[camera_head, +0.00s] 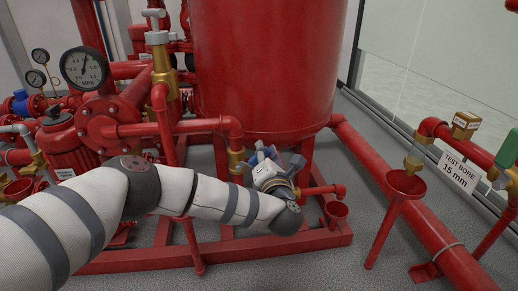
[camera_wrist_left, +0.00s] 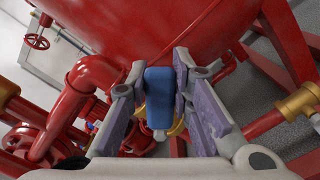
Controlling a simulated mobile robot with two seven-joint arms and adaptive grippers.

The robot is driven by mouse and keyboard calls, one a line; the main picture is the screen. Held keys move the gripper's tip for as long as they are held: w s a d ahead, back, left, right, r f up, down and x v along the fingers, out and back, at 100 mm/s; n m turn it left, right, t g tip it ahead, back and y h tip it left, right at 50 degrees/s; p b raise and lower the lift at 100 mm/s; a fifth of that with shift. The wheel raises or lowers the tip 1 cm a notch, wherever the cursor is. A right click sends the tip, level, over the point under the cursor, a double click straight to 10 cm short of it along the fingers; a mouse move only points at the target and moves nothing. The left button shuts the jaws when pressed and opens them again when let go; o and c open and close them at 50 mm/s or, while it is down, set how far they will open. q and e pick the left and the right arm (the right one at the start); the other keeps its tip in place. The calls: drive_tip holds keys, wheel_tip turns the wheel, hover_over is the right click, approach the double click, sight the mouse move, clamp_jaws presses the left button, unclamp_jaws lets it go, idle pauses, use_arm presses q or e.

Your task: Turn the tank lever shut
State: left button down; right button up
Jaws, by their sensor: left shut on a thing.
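The tank lever (camera_wrist_left: 159,98) is a blue handle that shows in the left wrist view, with a brass valve body (camera_wrist_left: 176,130) partly visible below it. My left gripper (camera_wrist_left: 160,76) is shut on this lever, with one finger on each side of it. In the head view my left gripper (camera_head: 271,164) is low in front of the red tank (camera_head: 265,70), at the piping under it. The lever is mostly hidden there by the gripper, so its angle is hard to tell. My right gripper is in neither view.
A pressure gauge (camera_head: 84,68) and red pumps stand at the left. A test bore pipe with a sign (camera_head: 458,172) and another funnel (camera_head: 405,183) stand at the right. Red frame rails run along the grey floor.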

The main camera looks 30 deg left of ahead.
use_arm(q)
wheel_tip(320, 180, down, 7)
drive_tip(key=w+d+m+b, duration=0.1)
drive_tip(key=d+m+b, duration=0.1)
drive_tip(key=m, duration=0.6)
drive_tip(key=shift+w+m, duration=0.15)
drive_tip(key=shift+m, duration=0.15)
drive_tip(key=c, duration=1.4)
unclamp_jaws()
drive_tip(key=shift+r, duration=0.1)
